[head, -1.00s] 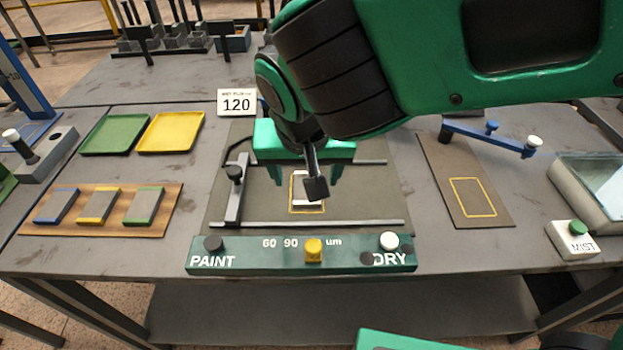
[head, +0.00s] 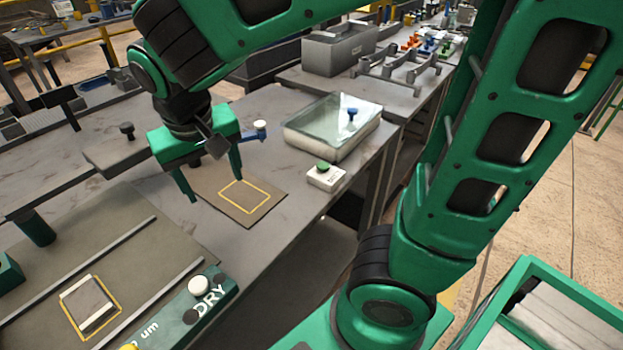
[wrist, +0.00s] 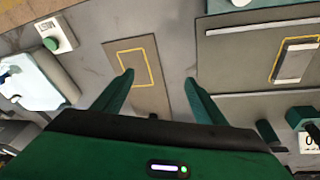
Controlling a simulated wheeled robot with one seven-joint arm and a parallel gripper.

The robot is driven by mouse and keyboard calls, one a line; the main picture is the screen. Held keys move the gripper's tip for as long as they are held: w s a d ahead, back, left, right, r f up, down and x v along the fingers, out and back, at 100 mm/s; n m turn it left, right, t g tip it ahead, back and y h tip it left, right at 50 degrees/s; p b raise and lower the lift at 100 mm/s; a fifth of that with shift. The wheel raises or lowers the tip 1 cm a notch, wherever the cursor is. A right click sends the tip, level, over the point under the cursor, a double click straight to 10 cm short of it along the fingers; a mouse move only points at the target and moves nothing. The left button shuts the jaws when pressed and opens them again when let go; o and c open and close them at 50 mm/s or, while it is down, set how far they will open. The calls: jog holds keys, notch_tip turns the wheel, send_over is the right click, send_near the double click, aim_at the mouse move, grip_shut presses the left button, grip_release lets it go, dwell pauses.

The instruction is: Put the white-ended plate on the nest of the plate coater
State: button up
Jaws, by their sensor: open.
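The white-ended plate (head: 88,303), grey with a white strip at each end, lies flat inside the yellow outline on the bed of the plate coater (head: 133,240). It looks slightly turned within the outline. In the wrist view the plate (wrist: 296,62) shows at the right edge, partly cut off. My gripper (head: 214,187) is open and empty, above the brown mat (head: 247,210) to the right of the coater.
The MIST button box (head: 325,177) and a glass-topped box (head: 333,127) stand right of the mat. A blue arm with a white knob (head: 260,126) is close beside my gripper. The coater's front panel has a white DRY knob (head: 198,286). A grey bin (head: 338,48) stands farther back.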

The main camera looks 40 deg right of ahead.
jog(key=s+d+m+g, duration=0.1)
jog(key=s+d, duration=0.1)
jog(key=d, duration=0.4)
jog(key=s+d+f+m, duration=0.1)
jog(key=s+d, duration=0.2)
jog(key=d, duration=0.2)
jog(key=s+d+m+g, duration=0.1)
jog(key=s+d, duration=0.1)
jog(key=d, duration=0.4)
jog(key=s+d+f+m+y, duration=0.1)
jog(key=s+d+f+m, duration=0.1)
jog(key=s+d, duration=0.4)
jog(key=s, duration=0.4)
jog(key=shift+s+d+g+y, duration=0.2)
jog(key=shift+d+g+y, duration=0.1)
jog(key=shift+d, duration=0.05)
jog(key=shift+w+f, duration=0.3)
jog(key=shift+w, duration=0.3)
jog(key=shift+c, duration=0.2)
